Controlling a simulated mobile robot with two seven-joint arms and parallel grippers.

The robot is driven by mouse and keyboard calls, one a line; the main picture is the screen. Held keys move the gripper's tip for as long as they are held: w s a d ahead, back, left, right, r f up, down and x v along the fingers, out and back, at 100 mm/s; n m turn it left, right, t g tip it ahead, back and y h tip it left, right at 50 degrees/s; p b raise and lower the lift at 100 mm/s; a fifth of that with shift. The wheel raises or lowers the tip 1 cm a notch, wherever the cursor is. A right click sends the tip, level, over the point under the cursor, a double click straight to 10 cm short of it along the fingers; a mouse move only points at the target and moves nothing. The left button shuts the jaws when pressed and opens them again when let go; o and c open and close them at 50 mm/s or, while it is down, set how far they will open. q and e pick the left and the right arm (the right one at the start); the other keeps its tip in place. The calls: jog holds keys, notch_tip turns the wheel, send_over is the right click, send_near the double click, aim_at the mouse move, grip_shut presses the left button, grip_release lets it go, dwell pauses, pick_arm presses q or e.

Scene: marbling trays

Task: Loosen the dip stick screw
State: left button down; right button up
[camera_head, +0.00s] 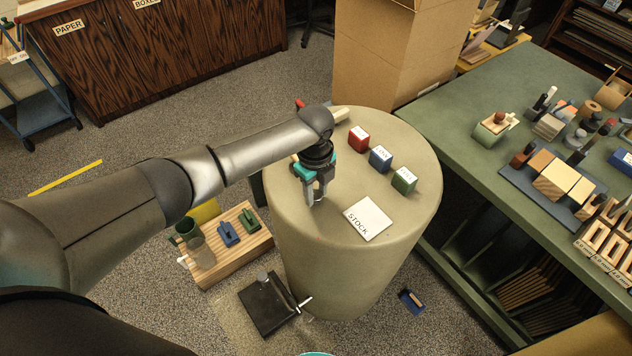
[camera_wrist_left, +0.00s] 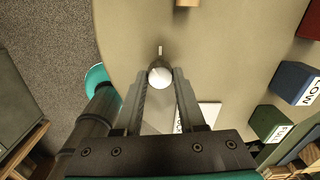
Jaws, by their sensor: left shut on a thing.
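A round pale knob (camera_wrist_left: 160,76), which I take to be the dip stick screw, stands on the beige drum top (camera_wrist_left: 230,50). A small pale bar sticks out beyond it in the left wrist view. My left gripper (camera_head: 315,198) reaches down to the top of the drum (camera_head: 410,180). Its fingers (camera_wrist_left: 160,80) are closed against both sides of the knob. In the head view the fingers mostly hide the knob, and the dip stick itself cannot be made out. My right gripper is in neither view.
On the drum lie a STOCK card (camera_head: 367,219) and red (camera_head: 358,139), blue (camera_head: 380,159) and green (camera_head: 403,180) blocks. A cardboard box (camera_head: 385,60) stands behind. A cluttered green table (camera_head: 465,110) is on the right. A wooden block with tools (camera_head: 235,250) sits left of the drum.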

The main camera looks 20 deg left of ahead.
pick_arm(q)
jog(key=n+p, duration=0.3)
jog(key=n, duration=0.1)
jog(key=shift+r+n, duration=0.15)
jog(key=shift+n, duration=0.25)
jog(key=n+p, duration=0.2)
jog(key=n, duration=0.3)
jog(key=shift+p, duration=0.35)
jog(key=n+p, duration=0.1)
jog(key=n, duration=0.4)
jog(key=shift+n+p, duration=0.4)
jog(key=n+p, duration=0.1)
jog(key=n, duration=0.5)
jog(key=shift+w, duration=0.1)
jog(key=n, duration=0.6)
jog(key=shift+n+p, duration=0.3)
jog(key=shift+n, duration=0.1)
jog(key=n, duration=1.2)
jog(key=shift+a+n, duration=0.1)
jog(key=shift+n, duration=0.2)
jog(key=n, duration=0.6)
